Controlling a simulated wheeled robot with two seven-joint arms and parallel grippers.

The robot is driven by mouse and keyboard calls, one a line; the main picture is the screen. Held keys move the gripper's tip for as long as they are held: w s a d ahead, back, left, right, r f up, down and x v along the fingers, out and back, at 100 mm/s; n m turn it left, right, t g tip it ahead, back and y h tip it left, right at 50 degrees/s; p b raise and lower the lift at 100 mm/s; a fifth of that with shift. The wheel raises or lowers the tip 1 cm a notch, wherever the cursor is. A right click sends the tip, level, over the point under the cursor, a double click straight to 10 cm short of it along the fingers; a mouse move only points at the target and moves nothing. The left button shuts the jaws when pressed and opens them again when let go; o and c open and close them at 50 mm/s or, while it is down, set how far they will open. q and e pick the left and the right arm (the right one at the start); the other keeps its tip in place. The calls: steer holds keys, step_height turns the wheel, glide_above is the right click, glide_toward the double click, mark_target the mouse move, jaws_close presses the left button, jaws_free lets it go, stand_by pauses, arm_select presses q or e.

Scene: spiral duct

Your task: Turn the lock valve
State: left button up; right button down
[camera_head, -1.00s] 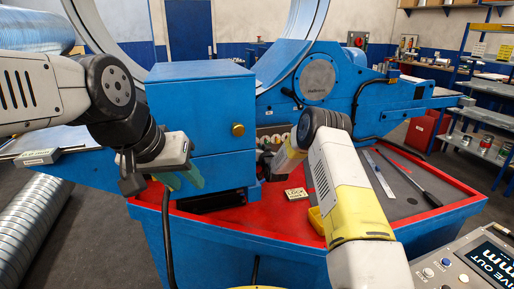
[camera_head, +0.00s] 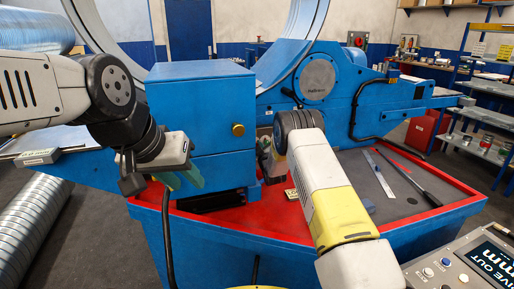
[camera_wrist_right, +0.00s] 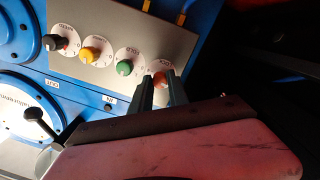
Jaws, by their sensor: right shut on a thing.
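In the right wrist view a slanted panel carries a row of small valve knobs: black (camera_wrist_right: 54,42), yellow (camera_wrist_right: 90,54), green (camera_wrist_right: 124,67) and an orange-red one (camera_wrist_right: 160,79) at the right end, the lock valve. My right gripper (camera_wrist_right: 161,87) is shut on the orange-red knob, one dark finger on each side. The fingers hide part of its dial and label. In the head view my right forearm and wrist hide most of the panel. My left gripper (camera_head: 182,179) has teal fingers, apart and empty, before the blue machine housing (camera_head: 205,115).
The red-rimmed table (camera_head: 435,208) holds a ruler (camera_head: 379,174), a dark long-handled tool (camera_head: 415,180) and a small label block (camera_head: 292,194), partly hidden by my right arm. A control box (camera_head: 470,262) stands at the lower right. A black lever (camera_wrist_right: 38,121) is left of my gripper.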

steer(key=shift+f+n, duration=0.15)
steer(key=shift+n, duration=0.95)
steer(key=c, duration=1.3)
jaws_free()
steer(key=v, duration=0.8)
steer(key=shift+w, duration=0.1)
